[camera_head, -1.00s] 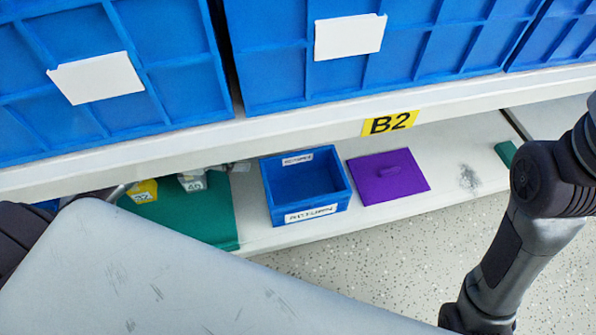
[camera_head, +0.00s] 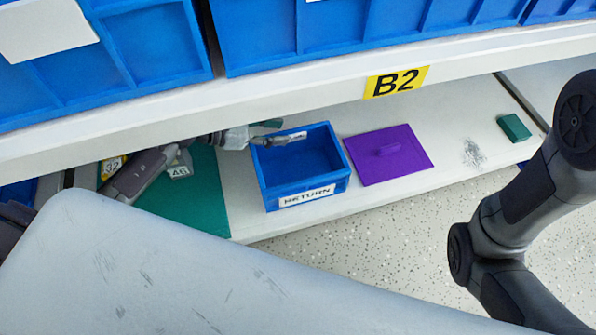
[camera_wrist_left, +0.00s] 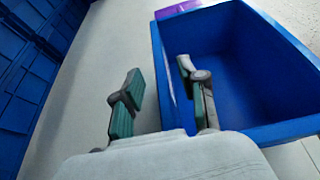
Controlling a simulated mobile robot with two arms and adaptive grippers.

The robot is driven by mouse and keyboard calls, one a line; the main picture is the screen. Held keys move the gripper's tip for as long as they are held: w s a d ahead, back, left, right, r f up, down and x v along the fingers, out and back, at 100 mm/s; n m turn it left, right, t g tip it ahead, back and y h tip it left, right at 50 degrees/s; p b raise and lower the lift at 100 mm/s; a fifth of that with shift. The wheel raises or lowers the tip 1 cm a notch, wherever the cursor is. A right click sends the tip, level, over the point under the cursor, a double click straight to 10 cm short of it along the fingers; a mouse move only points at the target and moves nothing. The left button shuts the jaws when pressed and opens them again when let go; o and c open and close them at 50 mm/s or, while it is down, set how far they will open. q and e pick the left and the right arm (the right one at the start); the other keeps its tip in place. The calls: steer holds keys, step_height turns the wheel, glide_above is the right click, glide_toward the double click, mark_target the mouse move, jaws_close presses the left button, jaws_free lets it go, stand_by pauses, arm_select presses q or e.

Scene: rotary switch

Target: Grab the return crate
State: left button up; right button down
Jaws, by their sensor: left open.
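The return crate (camera_head: 338,179) is a small open blue box with a white RETURN label on its front, standing on the lower shelf. It looks empty. It fills the right side of the left wrist view (camera_wrist_left: 260,60). My left gripper (camera_head: 281,130) is open at the crate's back left rim. My right gripper is out of view.
A purple lid-like plate (camera_head: 408,152) lies right of the crate. A green block (camera_head: 514,128) sits far right. The upper shelf edge marked B2 (camera_head: 397,82) overhangs behind, with large blue bins above.

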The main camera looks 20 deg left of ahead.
arm_select(q)
steer(key=shift+x, duration=0.95)
steer(key=shift+c, duration=0.4)
jaws_close()
